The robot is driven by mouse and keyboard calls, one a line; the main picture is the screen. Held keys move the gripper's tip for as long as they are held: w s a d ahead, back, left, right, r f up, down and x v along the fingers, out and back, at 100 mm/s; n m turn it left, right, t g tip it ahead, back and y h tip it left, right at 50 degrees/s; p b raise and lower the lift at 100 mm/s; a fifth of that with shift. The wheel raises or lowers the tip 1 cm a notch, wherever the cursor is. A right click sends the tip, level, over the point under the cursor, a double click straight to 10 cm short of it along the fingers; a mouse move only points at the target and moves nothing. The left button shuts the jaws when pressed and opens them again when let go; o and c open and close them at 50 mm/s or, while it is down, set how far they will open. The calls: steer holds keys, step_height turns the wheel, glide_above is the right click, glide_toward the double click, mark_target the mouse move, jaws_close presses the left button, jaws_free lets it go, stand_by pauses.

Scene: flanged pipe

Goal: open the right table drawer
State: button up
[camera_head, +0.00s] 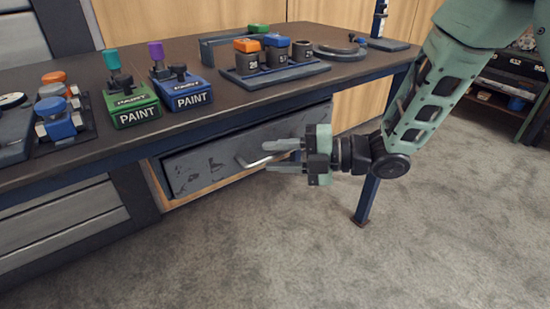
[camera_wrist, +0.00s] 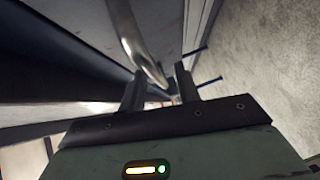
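The right table drawer (camera_head: 215,164) is a dark grey, scuffed front under the tabletop; I cannot tell whether it stands slightly out. Its metal bar handle (camera_head: 256,161) sticks out from the front. My gripper (camera_head: 269,156) is at the handle, pointing left, with its two fingers apart, one above the other. In the wrist view the curved handle (camera_wrist: 135,35) runs down to the gap between the fingertips of my gripper (camera_wrist: 160,75). The handle's end is partly hidden there, and I cannot tell whether a finger touches it.
The table (camera_head: 330,85) carries a green paint box (camera_head: 130,105), a blue paint box (camera_head: 186,92) and a rack of capped jars (camera_head: 275,73). A blue table leg (camera_head: 367,200) stands right of the drawer, behind my wrist. The carpet (camera_head: 300,250) in front is clear.

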steer(key=shift+a, duration=0.4)
steer(key=shift+c, duration=0.2)
jaws_close()
